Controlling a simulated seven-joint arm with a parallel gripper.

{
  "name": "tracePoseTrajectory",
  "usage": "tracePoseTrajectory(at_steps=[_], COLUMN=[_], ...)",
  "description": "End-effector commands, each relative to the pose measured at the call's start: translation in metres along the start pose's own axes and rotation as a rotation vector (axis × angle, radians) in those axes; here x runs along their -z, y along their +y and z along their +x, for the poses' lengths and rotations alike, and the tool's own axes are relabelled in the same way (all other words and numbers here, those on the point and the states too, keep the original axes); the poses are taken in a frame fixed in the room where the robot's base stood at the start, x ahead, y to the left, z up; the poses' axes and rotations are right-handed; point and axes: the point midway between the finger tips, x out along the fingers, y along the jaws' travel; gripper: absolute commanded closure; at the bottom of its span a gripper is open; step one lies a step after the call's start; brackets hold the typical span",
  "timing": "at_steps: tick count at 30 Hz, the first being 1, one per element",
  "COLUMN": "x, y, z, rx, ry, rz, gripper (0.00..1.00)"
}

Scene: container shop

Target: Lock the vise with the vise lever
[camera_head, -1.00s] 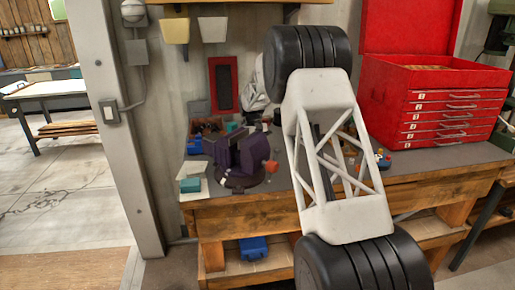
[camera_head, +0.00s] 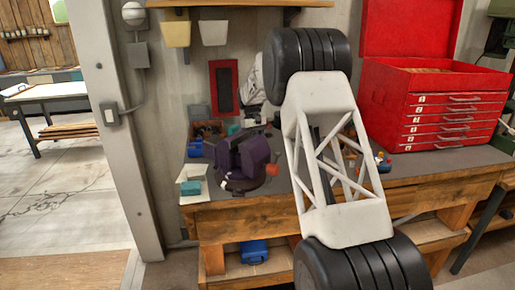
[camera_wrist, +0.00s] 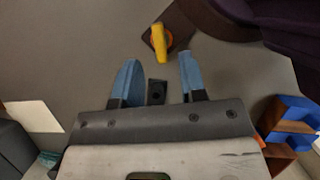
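The dark purple vise (camera_head: 243,157) stands on a round base on the left part of the workbench. In the wrist view its dark body (camera_wrist: 285,25) fills the upper right corner. A short yellow lever (camera_wrist: 158,38) sits on a brown plate beside the vise, just beyond my fingertips and roughly midway between them. I take it to be the vise lever; I cannot pick it out in the head view. My gripper (camera_wrist: 158,64) is open, with its two blue fingers apart and nothing held. My arm hides the gripper in the head view.
The wooden workbench (camera_head: 430,182) carries a red tool chest (camera_head: 455,122) at the right. A teal box (camera_head: 190,187) lies left of the vise. Small items stand behind the vise. A blue object (camera_wrist: 290,120) is right of my fingers in the wrist view.

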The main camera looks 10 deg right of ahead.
Motion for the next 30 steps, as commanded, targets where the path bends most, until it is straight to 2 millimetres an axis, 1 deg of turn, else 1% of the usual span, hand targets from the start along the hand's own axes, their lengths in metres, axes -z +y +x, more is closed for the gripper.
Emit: tracePoseTrajectory(at_steps=[3,9,13,24,28,30], x=[0.000,0.000,0.000,-0.001,-0.007,-0.013], y=[0.000,0.000,0.000,0.000,-0.001,-0.002], z=[-0.015,-0.032,-0.036,-0.037,-0.041,-0.045], rx=[0.000,0.000,0.000,0.000,-0.001,-0.002], ry=[0.001,0.000,0.000,0.001,0.007,0.015], rz=[0.000,0.000,0.000,0.000,0.002,0.004], gripper=[0.62,0.62,0.62,0.62,0.62,0.62])
